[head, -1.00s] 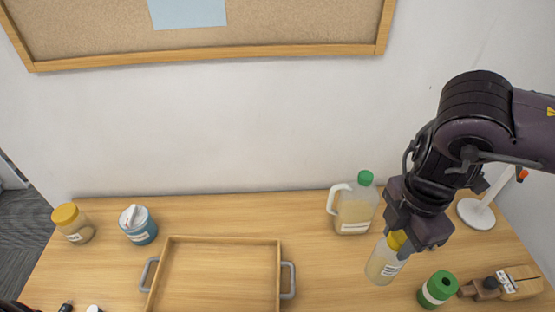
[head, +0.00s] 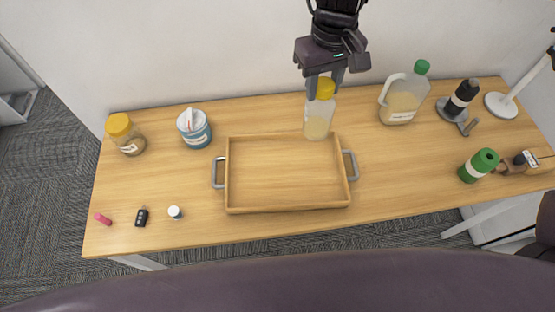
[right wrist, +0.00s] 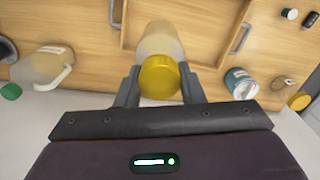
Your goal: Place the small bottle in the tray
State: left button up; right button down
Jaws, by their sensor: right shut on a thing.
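The small bottle (head: 318,120), clear with pale yellow contents and a yellow cap, is held roughly upright by my right gripper (head: 325,88). The gripper is shut on it near the cap; in the right wrist view the fingers (right wrist: 160,88) sit on both sides of the yellow cap (right wrist: 160,77). The tray (head: 288,208) is a shallow wooden one with grey side handles, empty, in the middle of the table. The bottle's lower end overlaps the tray's back rim, toward the right; its height above the table is unclear. My left gripper is out of view.
A jug (head: 400,100) with a green cap stands right of the bottle. A blue-and-white tub (head: 195,130) and a yellow-lidded jar (head: 126,135) stand left. A white-capped little container (head: 174,212) and a black key fob (head: 141,217) lie front left. A green canister (head: 478,166) is at right.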

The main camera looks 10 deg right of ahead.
aim_at(325, 102)
jog(key=f, duration=0.2)
jog(key=d+f, duration=0.1)
jog(key=f, duration=0.1)
jog(key=shift+f, duration=0.4)
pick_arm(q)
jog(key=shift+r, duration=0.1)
pick_arm(e)
notch_tip(325, 102, down, 15)
jog(key=shift+a+f, duration=0.15)
jog(key=shift+a, duration=0.05)
jog(key=shift+f, duration=0.1)
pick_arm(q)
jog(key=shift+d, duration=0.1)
pick_arm(e)
jog(key=c, duration=0.9)
grip_release()
jog(key=shift+c, duration=0.2)
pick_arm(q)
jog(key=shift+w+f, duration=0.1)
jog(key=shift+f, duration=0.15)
pick_arm(e)
notch_tip(325, 102, up, 12)
jog(key=shift+r, duration=0.15)
